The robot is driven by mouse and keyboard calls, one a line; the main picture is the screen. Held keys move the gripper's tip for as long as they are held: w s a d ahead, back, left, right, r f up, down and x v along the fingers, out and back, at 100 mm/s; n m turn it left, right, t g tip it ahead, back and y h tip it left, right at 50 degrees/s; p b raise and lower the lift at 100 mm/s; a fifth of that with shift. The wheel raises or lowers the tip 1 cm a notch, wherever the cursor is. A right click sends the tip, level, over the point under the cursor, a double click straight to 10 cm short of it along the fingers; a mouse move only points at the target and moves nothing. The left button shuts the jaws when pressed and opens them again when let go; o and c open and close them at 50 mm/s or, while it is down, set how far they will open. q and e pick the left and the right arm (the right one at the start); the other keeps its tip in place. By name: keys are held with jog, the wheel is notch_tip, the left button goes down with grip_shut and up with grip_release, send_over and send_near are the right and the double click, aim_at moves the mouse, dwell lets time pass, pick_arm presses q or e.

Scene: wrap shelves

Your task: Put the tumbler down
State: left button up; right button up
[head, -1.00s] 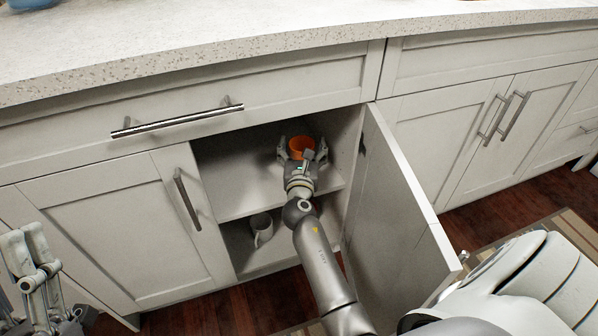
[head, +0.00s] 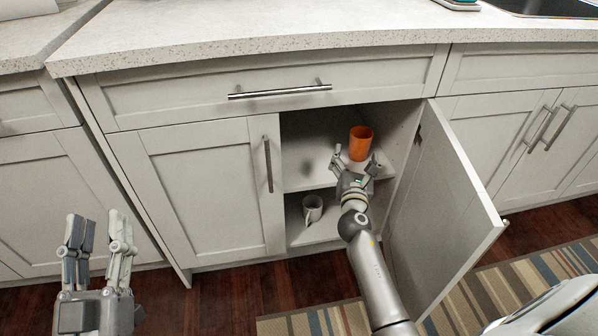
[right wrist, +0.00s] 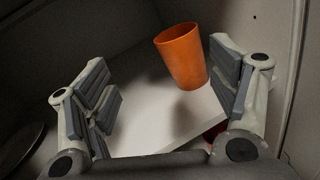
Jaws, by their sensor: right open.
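The orange tumbler (head: 361,143) stands upright on the upper shelf (head: 306,165) of the open cabinet, near its right side. It also shows in the right wrist view (right wrist: 183,56), past the fingertips. My right gripper (head: 355,158) is open and empty at the front of that shelf, apart from the tumbler and nearer to me. In the right wrist view its two fingers (right wrist: 165,90) are spread wide, with bare shelf between them. My left gripper (head: 99,235) is open and empty at the lower left, in front of the closed cabinets.
A light mug (head: 312,208) stands on the lower shelf. The open cabinet door (head: 447,195) swings out to the right of my right arm. The countertop (head: 250,40) and a drawer with a bar handle (head: 280,91) are above.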

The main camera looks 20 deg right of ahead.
jog(key=s+a+r+m+t+y, duration=0.2)
jog(key=a+r+m+y, duration=0.15)
jog(key=a, duration=0.25)
jog(key=s+a+r+m+t+y, duration=0.1)
jog(key=s+a+r+m+y, duration=0.15)
jog(key=a+m, duration=0.3)
jog(key=s+a+r+m+t+y, duration=0.2)
jog(key=a+r+m+y, duration=0.1)
jog(key=a, duration=0.4)
jog(key=s+a+r+m+t+y, duration=0.1)
jog(key=s+a+r+m+y, duration=0.5)
jog(key=s+a+r+m, duration=0.3)
notch_tip(320, 180, up, 2)
jog(key=s+m, duration=0.2)
jog(key=m, duration=0.1)
jog(key=shift+a+r+m+t+y, duration=0.2)
jog(key=shift+m+t+y, duration=0.1)
jog(key=shift+t, duration=0.1)
jog(key=shift+s, duration=0.1)
